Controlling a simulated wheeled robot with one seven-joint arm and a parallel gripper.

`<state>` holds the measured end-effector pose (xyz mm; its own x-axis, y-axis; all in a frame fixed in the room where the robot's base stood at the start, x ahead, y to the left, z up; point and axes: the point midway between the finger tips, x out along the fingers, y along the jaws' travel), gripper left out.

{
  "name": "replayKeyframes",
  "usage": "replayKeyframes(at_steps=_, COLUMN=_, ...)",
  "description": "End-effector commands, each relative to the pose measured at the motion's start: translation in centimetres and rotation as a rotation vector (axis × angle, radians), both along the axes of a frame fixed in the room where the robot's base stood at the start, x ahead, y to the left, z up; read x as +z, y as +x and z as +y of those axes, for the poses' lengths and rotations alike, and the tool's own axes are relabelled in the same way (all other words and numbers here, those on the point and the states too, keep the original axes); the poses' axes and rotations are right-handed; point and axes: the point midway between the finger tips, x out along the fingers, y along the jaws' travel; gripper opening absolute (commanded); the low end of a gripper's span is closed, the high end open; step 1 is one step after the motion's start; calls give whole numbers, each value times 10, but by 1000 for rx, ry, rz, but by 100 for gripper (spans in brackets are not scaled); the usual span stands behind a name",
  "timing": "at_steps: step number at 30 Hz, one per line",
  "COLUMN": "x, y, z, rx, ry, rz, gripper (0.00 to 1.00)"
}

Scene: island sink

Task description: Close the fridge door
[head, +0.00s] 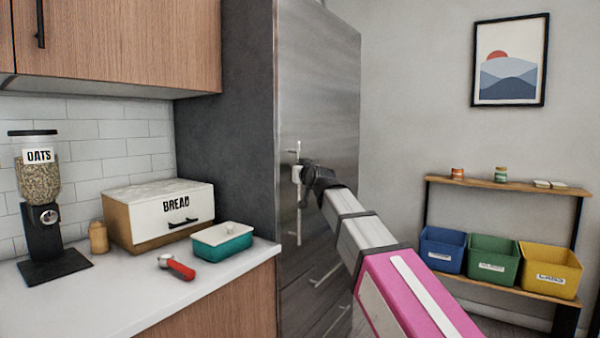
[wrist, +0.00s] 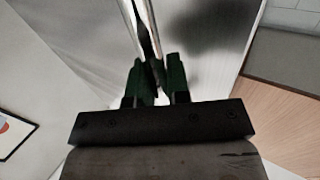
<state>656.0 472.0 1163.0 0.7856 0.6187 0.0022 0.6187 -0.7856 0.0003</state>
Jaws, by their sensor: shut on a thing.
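The fridge (head: 317,90) is a tall steel unit in a dark surround, right of the counter in the head view. Its upper door front looks flush or nearly so; I cannot tell whether it stands slightly ajar. A vertical bar handle (head: 299,215) runs down the door's left side. My gripper (head: 299,174) is at the upper part of this handle. In the wrist view my gripper (wrist: 158,80) has its dark green fingers on either side of the handle (wrist: 146,25), shut on it. The steel door (wrist: 95,50) fills much of that view.
A shelf (head: 500,186) with coloured bins stands at right. Fridge drawers (head: 325,290) lie below the door.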

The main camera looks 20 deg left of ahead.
Motion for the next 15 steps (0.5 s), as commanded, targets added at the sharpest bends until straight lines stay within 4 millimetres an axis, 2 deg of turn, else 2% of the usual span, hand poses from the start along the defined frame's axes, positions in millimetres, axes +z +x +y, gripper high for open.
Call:
replayKeyframes(at_steps=1, x=1, y=2, z=8, rx=10, ry=2, rz=5, gripper=0)
replayKeyframes(at_steps=2, x=1, y=2, z=9, rx=10, ry=2, rz=5, gripper=0)
replayKeyframes(at_steps=3, x=1, y=1, z=9, rx=10, ry=2, rz=5, gripper=26)
replayKeyframes(at_steps=4, x=1, y=1, z=9, rx=11, ry=2, rz=5, gripper=36)
replayKeyframes(at_steps=5, x=1, y=1, z=9, rx=10, ry=2, rz=5, gripper=41)
replayKeyframes(at_steps=15, x=1, y=-2, z=5, rx=8, ry=3, rz=4, gripper=41)
